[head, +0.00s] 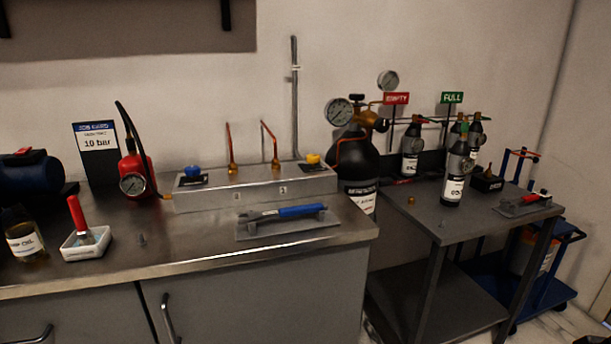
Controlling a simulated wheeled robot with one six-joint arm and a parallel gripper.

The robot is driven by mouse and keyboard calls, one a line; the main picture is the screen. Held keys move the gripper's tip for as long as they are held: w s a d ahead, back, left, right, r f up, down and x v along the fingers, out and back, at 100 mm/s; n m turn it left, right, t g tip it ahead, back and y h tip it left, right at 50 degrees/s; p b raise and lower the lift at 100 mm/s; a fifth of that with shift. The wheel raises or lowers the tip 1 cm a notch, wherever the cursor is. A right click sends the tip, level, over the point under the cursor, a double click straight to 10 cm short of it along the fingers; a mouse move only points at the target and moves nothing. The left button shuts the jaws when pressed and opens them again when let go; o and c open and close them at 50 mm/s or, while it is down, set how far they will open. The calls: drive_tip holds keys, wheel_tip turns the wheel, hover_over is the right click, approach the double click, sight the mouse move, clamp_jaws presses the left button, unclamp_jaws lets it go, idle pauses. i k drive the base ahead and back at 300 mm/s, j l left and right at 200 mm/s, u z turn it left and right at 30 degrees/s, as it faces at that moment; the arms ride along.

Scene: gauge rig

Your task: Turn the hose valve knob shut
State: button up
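A grey manifold block (255,193) lies along the back of the steel bench. A blue knob (192,170) sits on its left end and a yellow knob (313,158) on its right end. A black hose (130,125) arches from beside the red bottle (135,165) down towards the block's left end. The blue knob is the one nearer the hose; I cannot read a label that names either knob as the hose valve, nor tell how far each is turned.
A blue-handled wrench (285,212) lies on a grey mat in front of the block. A white tray (86,246) with a red-handled brush and an oil bottle (22,238) stand front left. A large black cylinder (355,150) stands between bench and grey side table (470,218).

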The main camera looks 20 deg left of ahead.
sight(192, 171)
drive_tip(key=u, duration=0.35)
drive_tip(key=j+u, duration=0.15)
drive_tip(key=u, duration=0.55)
